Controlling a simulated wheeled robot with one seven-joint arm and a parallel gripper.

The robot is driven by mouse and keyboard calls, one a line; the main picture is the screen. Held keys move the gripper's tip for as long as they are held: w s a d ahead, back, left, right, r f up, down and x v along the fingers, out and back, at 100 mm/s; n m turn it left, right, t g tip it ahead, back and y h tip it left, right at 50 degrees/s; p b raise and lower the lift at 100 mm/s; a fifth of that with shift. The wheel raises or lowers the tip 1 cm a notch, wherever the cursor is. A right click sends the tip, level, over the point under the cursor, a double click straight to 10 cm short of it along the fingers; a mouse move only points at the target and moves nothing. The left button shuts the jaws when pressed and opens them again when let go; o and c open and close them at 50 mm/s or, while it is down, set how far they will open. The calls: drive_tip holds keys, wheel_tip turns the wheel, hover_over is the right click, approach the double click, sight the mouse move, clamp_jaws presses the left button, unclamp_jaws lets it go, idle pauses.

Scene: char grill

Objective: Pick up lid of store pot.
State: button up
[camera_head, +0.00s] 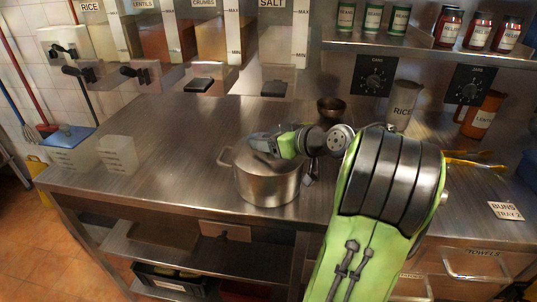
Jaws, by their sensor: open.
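A steel pot (266,187) with side handles stands on the steel counter (180,150), just left of my arm. Its lid (244,160) shows only in part at the pot's top, and the lid's knob is hidden. My gripper (260,143) is over the pot's top, pointing left, and is open. I cannot tell whether the fingers touch the lid.
An orange container (482,115) is farther right. Dispensers (205,40) hang above the counter's back. The counter left of the pot is mostly clear, with a clear container (118,155) there.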

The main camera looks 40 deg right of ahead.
sight(269, 136)
drive_tip(key=c, duration=1.1)
drive_tip(key=shift+c, duration=0.2)
drive_tip(key=shift+r, duration=0.2)
wheel_tip(269, 136, up, 3)
drive_tip(key=shift+w+r+p, duration=0.1)
drive_tip(key=shift+r+p, duration=0.1)
drive_tip(key=shift+p, duration=0.8)
drive_tip(key=s+d+p, duration=0.1)
drive_tip(key=s+p, duration=0.4)
drive_tip(key=s, duration=1.3)
drive_tip(key=shift+f, duration=0.15)
